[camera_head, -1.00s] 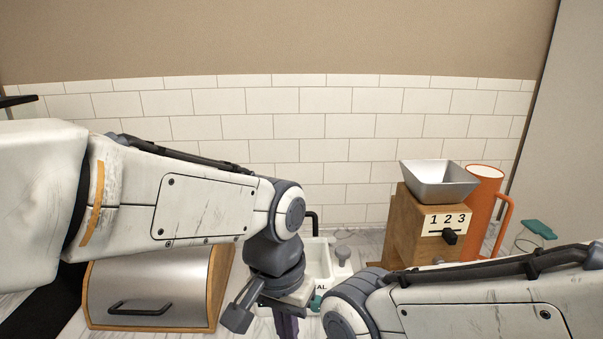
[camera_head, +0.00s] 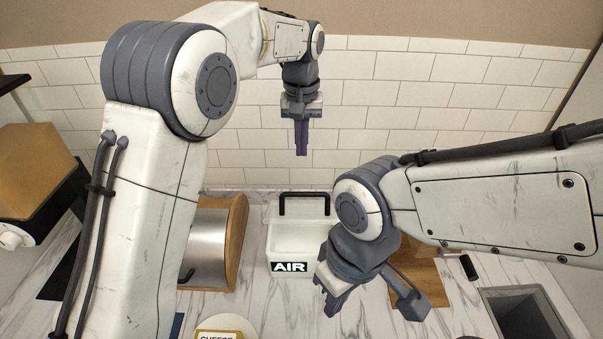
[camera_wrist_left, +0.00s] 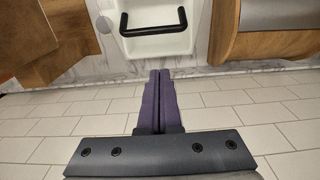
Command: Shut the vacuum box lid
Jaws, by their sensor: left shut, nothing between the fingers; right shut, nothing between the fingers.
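The vacuum box (camera_head: 287,243) is white with an AIR label on its front and stands on the marble counter near the tiled wall. A white panel with a black handle (camera_head: 304,197), apparently the lid, is at its back; its exact angle is hard to tell. The handle also shows in the left wrist view (camera_wrist_left: 153,29). My left gripper (camera_head: 302,153) is shut and empty, pointing down above and behind the box, close to the wall; its purple fingers (camera_wrist_left: 158,76) point toward the handle. My right gripper (camera_head: 331,304) is shut and empty, in front and right of the box.
A wooden bread box with a metal front (camera_head: 207,242) stands left of the vacuum box. A wooden block (camera_head: 419,278) is to the right, partly behind my right arm. A sink (camera_head: 527,314) is at lower right, and a cheese package (camera_head: 222,330) at the front edge.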

